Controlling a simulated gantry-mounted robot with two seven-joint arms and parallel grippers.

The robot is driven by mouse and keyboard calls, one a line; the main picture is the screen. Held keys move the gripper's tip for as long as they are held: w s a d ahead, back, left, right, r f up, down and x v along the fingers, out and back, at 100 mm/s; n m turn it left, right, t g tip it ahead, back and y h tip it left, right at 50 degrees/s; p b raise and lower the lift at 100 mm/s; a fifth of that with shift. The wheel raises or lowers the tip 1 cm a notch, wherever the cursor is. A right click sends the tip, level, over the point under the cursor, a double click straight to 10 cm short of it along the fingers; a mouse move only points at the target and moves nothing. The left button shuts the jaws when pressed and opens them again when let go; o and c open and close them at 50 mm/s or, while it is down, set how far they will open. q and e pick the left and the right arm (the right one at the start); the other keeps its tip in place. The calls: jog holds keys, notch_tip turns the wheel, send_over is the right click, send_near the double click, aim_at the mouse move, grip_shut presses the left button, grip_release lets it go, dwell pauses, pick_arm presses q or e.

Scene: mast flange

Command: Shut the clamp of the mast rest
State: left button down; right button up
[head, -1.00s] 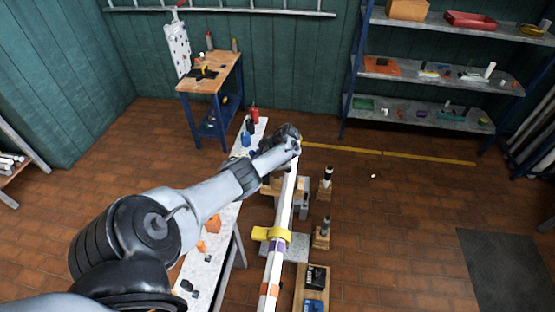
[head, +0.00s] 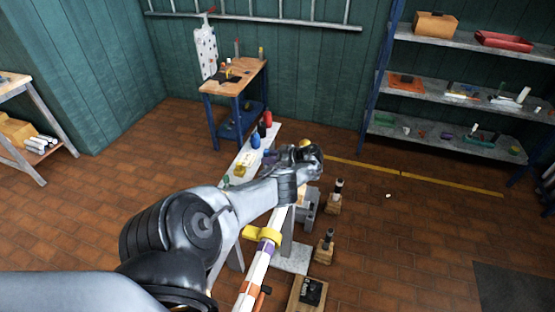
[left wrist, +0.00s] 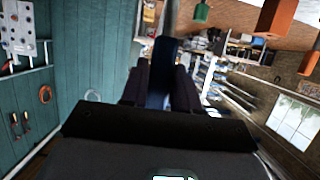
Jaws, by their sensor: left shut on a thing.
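A white mast (head: 262,262) with purple and orange bands runs away from me in the head view. A yellow clamp or collar (head: 262,233) sits around it, with a stub pointing left. The grey rest (head: 304,214) stands under the far part of the mast. My left gripper (head: 310,158) is at the far end, above the rest, with a small yellow piece (head: 305,143) just beyond it. In the left wrist view its dark fingers (left wrist: 160,88) are shut on a dark blue piece (left wrist: 161,68), with a grey rod (left wrist: 172,16) beyond. My forearm hides part of the mast and rest. My right gripper is not in view.
A narrow bench (head: 240,172) with bottles stands left of the mast. Wooden blocks with dark tools (head: 335,198) stand to its right. A wooden workbench (head: 235,78) and shelves (head: 460,95) are at the back. The floor at right is mostly open.

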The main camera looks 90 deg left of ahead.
pick_arm(q)
jog(key=shift+f, duration=0.1)
jog(key=c, duration=0.9)
grip_release()
jog(key=v, duration=1.1)
jog(key=shift+s+b, duration=0.1)
jog(key=shift+b, duration=0.2)
jog(key=shift+f, duration=0.1)
